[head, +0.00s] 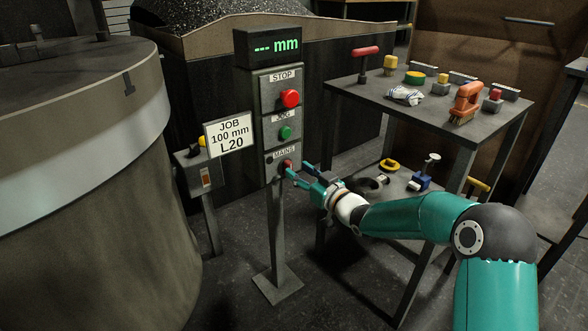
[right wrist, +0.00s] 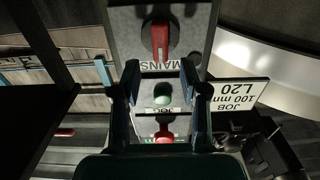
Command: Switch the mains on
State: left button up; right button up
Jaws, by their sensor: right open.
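The mains switch (head: 287,164) is a red handle on the lowest panel of the grey control post (head: 275,215), under the MAINS label. In the right wrist view, which shows the panel upside down, the red handle (right wrist: 160,40) lies lengthwise up and down the picture on a dark round base. My right gripper (head: 300,174) is close in front of the mains panel. It is open, and its fingers (right wrist: 160,78) stand apart with the handle beyond the tips; I cannot tell if they touch the panel. My left gripper is not in view.
Above the switch are the green JOG button (head: 286,133), the red STOP button (head: 290,98) and a display (head: 274,47) reading "--- mm". A job sign (head: 229,134) is left of the post. A table (head: 345,90) with tools stands right, a large round vessel (head: 90,180) left.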

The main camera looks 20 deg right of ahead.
aim_at(291, 165)
jog(key=shift+x, duration=2.05)
